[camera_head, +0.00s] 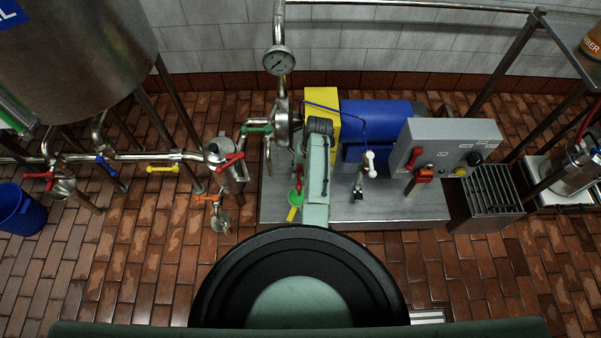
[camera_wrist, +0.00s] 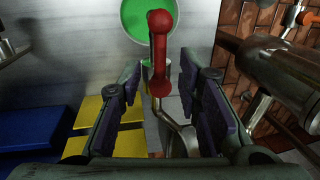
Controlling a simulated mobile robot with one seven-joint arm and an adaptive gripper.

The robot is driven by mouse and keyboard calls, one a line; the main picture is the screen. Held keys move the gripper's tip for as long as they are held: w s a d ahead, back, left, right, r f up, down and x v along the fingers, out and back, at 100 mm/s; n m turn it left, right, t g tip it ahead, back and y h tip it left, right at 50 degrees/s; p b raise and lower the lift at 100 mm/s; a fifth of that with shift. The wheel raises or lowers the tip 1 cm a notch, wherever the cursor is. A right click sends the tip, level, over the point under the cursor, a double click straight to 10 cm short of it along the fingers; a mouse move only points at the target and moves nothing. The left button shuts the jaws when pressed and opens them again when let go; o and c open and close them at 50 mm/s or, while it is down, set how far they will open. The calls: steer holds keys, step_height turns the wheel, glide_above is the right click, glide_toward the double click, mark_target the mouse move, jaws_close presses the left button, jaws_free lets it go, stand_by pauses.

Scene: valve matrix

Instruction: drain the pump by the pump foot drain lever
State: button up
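In the wrist view a red lever (camera_wrist: 160,50) with rounded ends stands upright in the picture, in line with the gap between my fingers. It is probably the pump foot drain lever; no label is readable. My gripper (camera_wrist: 162,105) is open, with one finger on each side of the lever's lower end, and no contact is visible. A bent metal pipe (camera_wrist: 180,135) runs below the lever. A green round dish (camera_wrist: 135,18) lies behind it. In the head view the dish (camera_head: 295,198) sits on the pump's metal base (camera_head: 350,212), and my arm hides the gripper.
The blue pump motor (camera_head: 375,122) and yellow guard (camera_head: 318,105) stand behind my arm. A grey control box (camera_head: 440,140) is to the right. Several coloured valve handles, including a red one (camera_head: 231,160), are to the left. A thick metal pipe (camera_wrist: 285,75) is right of my fingers.

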mark_target(299, 181)
steer(key=shift+a+f, duration=0.15)
steer(key=shift+f, duration=0.45)
steer(key=shift+a+f, duration=0.15)
steer(key=shift+f, duration=0.45)
steer(key=shift+c, duration=0.3)
jaws_close()
